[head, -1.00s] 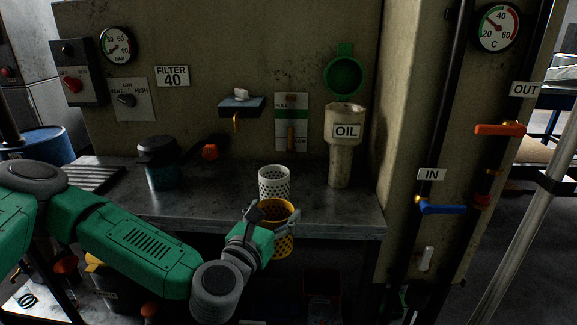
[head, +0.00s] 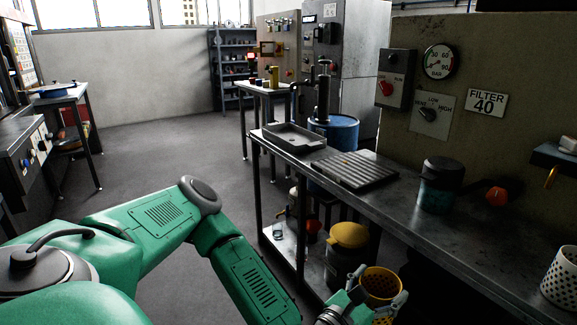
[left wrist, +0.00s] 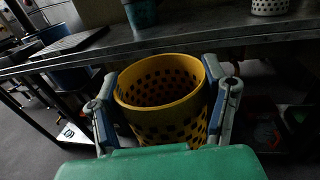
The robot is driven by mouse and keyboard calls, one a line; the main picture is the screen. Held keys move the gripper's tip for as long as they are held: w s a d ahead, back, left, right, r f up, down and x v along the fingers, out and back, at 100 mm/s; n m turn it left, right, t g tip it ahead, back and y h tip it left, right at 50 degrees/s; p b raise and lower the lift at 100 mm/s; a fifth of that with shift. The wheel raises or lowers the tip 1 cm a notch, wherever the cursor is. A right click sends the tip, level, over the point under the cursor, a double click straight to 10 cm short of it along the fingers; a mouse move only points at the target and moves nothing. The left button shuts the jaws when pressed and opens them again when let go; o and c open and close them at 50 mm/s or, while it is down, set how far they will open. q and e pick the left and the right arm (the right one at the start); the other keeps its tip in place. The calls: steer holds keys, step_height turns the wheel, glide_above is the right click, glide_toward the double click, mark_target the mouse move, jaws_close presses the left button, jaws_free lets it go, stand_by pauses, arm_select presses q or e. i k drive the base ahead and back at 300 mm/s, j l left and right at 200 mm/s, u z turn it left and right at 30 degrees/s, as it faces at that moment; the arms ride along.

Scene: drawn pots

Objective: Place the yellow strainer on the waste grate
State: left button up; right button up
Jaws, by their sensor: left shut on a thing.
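The yellow strainer (head: 381,283), a round basket with holes, is at the lower right of the head view. My left gripper (head: 376,302) is shut on it and holds it in front of the bench, below the bench top. In the left wrist view the strainer (left wrist: 160,125) is upright with its open rim up, between the two fingers (left wrist: 165,90). The waste grate appears to be the dark ribbed plate (head: 355,170) on the left part of the bench, with nothing on it. It also shows in the left wrist view (left wrist: 72,43). My right gripper is not in view.
The bench top (head: 480,247) has its front edge close to the strainer. A grey tray (head: 291,137) lies beyond the grate. A dark teal pot (head: 437,187) stands right of it, and a white strainer (head: 562,280) farther right. A yellow-topped container (head: 348,236) sits below the bench.

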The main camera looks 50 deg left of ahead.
mark_target(353, 167)
steer(key=i+l+u, duration=0.2)
steer(key=u, duration=0.2)
steer(key=i+l+u, duration=0.2)
steer(key=l+u, duration=0.2)
steer(key=i+l+u, duration=0.1)
steer(key=l+u, duration=0.25)
